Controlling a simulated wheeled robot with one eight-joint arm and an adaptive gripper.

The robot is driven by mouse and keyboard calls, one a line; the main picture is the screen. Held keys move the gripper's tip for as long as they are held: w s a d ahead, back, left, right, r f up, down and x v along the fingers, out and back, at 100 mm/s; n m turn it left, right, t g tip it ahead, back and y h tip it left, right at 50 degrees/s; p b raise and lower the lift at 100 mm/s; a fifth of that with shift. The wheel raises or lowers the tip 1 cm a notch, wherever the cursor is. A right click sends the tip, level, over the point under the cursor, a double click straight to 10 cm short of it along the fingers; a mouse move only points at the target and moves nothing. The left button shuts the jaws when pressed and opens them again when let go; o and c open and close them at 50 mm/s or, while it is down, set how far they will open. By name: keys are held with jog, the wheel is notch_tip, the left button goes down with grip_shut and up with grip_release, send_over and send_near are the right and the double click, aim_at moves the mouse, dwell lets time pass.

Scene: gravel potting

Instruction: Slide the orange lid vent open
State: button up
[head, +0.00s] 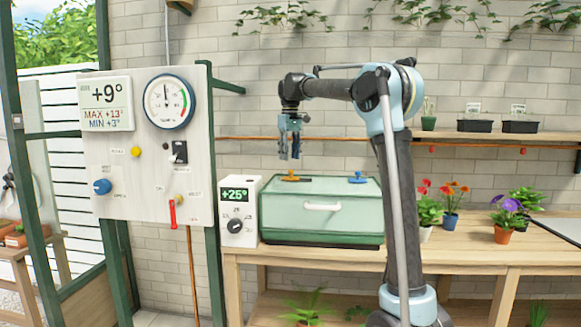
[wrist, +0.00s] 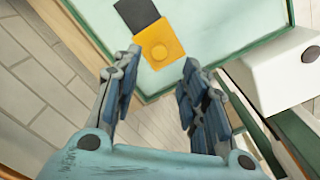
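The orange lid vent (head: 297,179) is on top of the green propagator box (head: 320,222), toward the left of its lid. In the wrist view the orange vent (wrist: 160,44) is a square slider with a round knob, and a dark square patch (wrist: 137,13) adjoins it. My gripper (head: 290,156) hangs above the vent, pointing down, clear of the lid. In the wrist view its two blue fingers (wrist: 162,58) are apart with nothing between them, and the vent shows beyond the fingertips. A blue vent (head: 358,178) sits farther right on the lid.
A white controller reading +25° (head: 238,211) stands left of the box on the wooden bench (head: 470,256). Potted flowers (head: 452,203) stand to the right. A panel with gauges (head: 150,145) is at the left. The air above the lid is clear apart from my arm.

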notch_tip(320, 180, up, 6)
dwell(0.4)
